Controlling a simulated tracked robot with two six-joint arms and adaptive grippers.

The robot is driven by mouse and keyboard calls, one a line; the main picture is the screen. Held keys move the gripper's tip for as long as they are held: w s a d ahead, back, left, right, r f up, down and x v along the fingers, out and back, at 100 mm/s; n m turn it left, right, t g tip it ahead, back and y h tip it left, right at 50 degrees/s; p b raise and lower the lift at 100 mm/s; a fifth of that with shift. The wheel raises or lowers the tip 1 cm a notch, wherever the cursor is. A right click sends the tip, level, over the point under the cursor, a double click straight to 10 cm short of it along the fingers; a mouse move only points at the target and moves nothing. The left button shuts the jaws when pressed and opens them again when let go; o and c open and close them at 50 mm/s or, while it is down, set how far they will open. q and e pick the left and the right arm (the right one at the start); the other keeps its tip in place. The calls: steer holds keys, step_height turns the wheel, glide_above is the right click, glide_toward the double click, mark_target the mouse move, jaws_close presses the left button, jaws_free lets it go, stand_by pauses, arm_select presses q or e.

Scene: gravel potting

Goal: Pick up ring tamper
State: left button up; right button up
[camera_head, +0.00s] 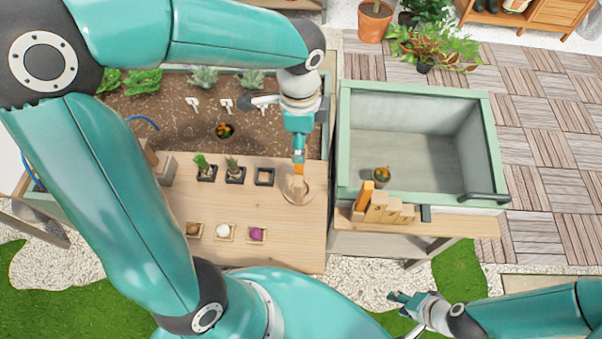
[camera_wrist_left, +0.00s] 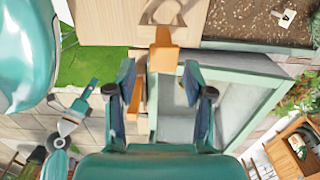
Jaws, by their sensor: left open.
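The ring tamper is a pale wooden ring (camera_head: 288,196) on the table with an upright stem and an orange handle (camera_head: 299,157). In the left wrist view the orange handle (camera_wrist_left: 163,58) stands between the spread fingers of my left gripper (camera_wrist_left: 161,88), with the ring (camera_wrist_left: 148,14) beyond it. My left gripper (camera_head: 299,147) is open, over the handle from above. I cannot tell whether the fingers touch it. My right gripper (camera_head: 408,304) is away at the lower right, apart from the tamper; its fingers are too small to judge.
Small black pots (camera_head: 235,175) and shallow wooden trays (camera_head: 223,233) share the table (camera_head: 290,250). A soil bed (camera_head: 170,115) lies behind. A green-rimmed basin (camera_head: 488,130) stands to the right, with a rack of wooden tools (camera_head: 377,207) at its front edge.

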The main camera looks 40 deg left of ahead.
arm_select(q)
glide_above(299, 173)
steer(key=w, duration=0.1)
steer(key=shift+a+f+p, duration=0.15)
steer(key=shift+f+p, duration=0.05)
steer(key=shift+f, duration=1.3)
steer(key=shift+a+f+p, duration=0.15)
steer(key=shift+f, duration=1.35)
jaws_close()
